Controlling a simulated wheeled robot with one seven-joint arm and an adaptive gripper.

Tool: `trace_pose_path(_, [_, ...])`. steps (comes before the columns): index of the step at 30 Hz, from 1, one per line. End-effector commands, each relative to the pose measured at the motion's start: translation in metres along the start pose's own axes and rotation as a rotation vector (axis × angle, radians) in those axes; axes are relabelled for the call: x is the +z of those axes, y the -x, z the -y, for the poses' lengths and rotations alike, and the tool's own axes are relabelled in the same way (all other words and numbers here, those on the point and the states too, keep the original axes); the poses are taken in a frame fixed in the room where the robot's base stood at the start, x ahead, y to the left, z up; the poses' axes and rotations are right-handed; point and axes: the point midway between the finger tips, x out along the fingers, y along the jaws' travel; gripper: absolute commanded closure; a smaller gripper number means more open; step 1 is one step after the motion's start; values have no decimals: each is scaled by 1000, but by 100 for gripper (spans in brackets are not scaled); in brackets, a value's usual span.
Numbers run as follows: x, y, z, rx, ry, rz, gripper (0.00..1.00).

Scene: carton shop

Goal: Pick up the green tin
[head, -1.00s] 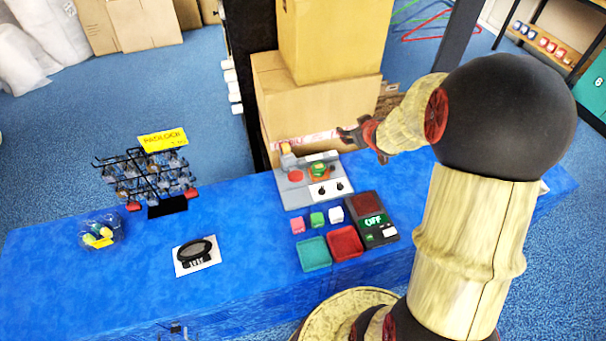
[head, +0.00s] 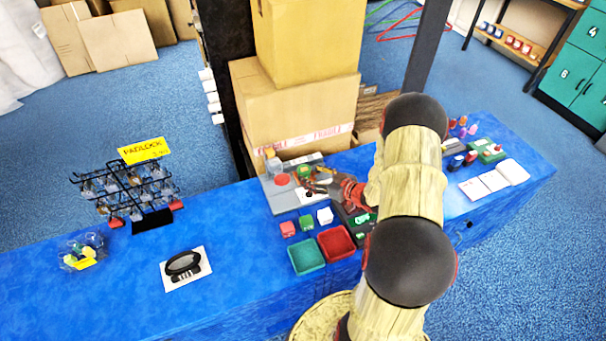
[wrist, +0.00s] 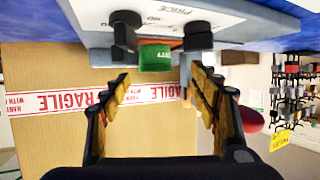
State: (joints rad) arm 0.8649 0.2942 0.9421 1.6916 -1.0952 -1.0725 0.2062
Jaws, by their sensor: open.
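The green tin (wrist: 155,57) shows upside down in the wrist view, at the edge of a grey stand, between and beyond two black knobs. The tin lies ahead of the fingertips; I see no contact.
A red round piece (head: 281,179) is on the stand. Cartons (head: 290,105) rise behind. A padlock rack (head: 128,188) stands left.

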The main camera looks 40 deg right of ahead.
Motion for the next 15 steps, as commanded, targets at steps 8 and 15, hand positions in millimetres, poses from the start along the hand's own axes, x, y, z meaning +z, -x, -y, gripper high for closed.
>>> trace_pose_path(8, [1,-36,-7,-1,2,0,39])
trace_pose_path(15, [-2,-49,-8,2,0,1,39])
